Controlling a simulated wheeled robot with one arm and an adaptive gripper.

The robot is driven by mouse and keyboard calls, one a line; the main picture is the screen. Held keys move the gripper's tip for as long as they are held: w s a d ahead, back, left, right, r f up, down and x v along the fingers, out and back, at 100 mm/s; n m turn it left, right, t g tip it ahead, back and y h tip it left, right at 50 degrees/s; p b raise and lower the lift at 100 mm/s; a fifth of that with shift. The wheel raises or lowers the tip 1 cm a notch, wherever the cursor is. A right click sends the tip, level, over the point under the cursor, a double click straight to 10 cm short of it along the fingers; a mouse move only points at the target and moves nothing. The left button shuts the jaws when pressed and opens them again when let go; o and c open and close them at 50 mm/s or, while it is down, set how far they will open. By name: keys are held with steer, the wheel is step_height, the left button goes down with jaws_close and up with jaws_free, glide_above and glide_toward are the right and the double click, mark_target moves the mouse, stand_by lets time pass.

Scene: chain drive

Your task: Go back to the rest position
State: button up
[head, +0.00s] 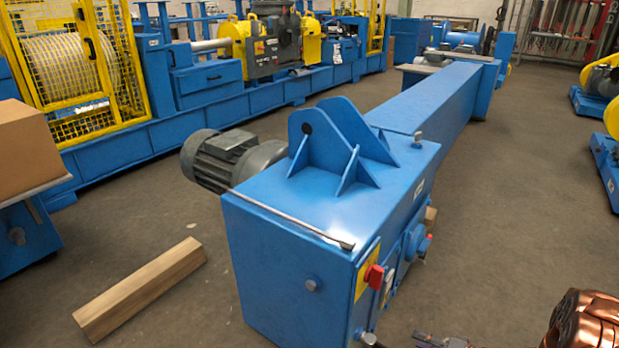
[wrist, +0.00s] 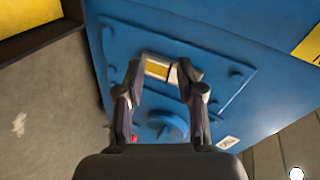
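My gripper (head: 440,341) shows only in part at the bottom edge of the head view, just right of the near blue drive housing (head: 292,240). In the wrist view my gripper (wrist: 162,71) faces a blue panel (wrist: 212,62) with bolts, and its two dark fingers stand apart. A small pale and yellow fitting (wrist: 158,68) shows between the fingertips, in line with the panel. I cannot tell whether the tips touch it. A blue round knob (wrist: 168,124) is below it, partly behind the gripper.
A wooden beam (head: 140,290) lies on the floor at left, near a cardboard box (head: 25,150) on a blue stand. A grey motor (head: 230,160) juts from the housing. A long blue guard (head: 430,100) runs back from it.

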steer(key=w+d+r+n+g+h+p, duration=0.1)
steer(key=w+d+r+h+p, duration=0.4)
steer(key=r, duration=0.4)
steer(key=w+d+r+n+g+h+p, duration=0.15)
steer(key=d+r+h+p, duration=0.3)
steer(key=d+r, duration=0.45)
steer(key=s+r+g+h+p, duration=0.1)
steer(key=s+r+h+p, duration=0.2)
steer(key=r, duration=0.9)
steer(key=s+r+g+h+p, duration=0.15)
steer(key=r+p, duration=0.25)
steer(key=r, duration=0.7)
steer(key=s+a+r+g+h+p, duration=0.1)
steer(key=s+a+r+p, duration=0.35)
steer(key=s+r, duration=0.2)
steer(key=s+a+r+g+p, duration=0.1)
steer(key=s+a+r+p, duration=0.2)
steer(key=s+a+r, duration=0.35)
steer(key=s+a+r+n+g+y+p, duration=0.1)
steer(key=s+a+r+g+y+p, duration=0.1)
steer(key=s+a+r+p, duration=0.2)
steer(key=s+a+r+n+g+y+p, duration=0.2)
steer(key=s+a+r+p, duration=0.2)
steer(key=s+a+r, duration=0.5)
steer(key=s+a, duration=0.5)
steer(key=s, duration=0.3)
steer(key=shift+s+a+r+y, duration=0.2)
steer(key=shift+r+y, duration=0.1)
steer(key=shift+r, duration=0.1)
steer(key=shift+n, duration=0.25)
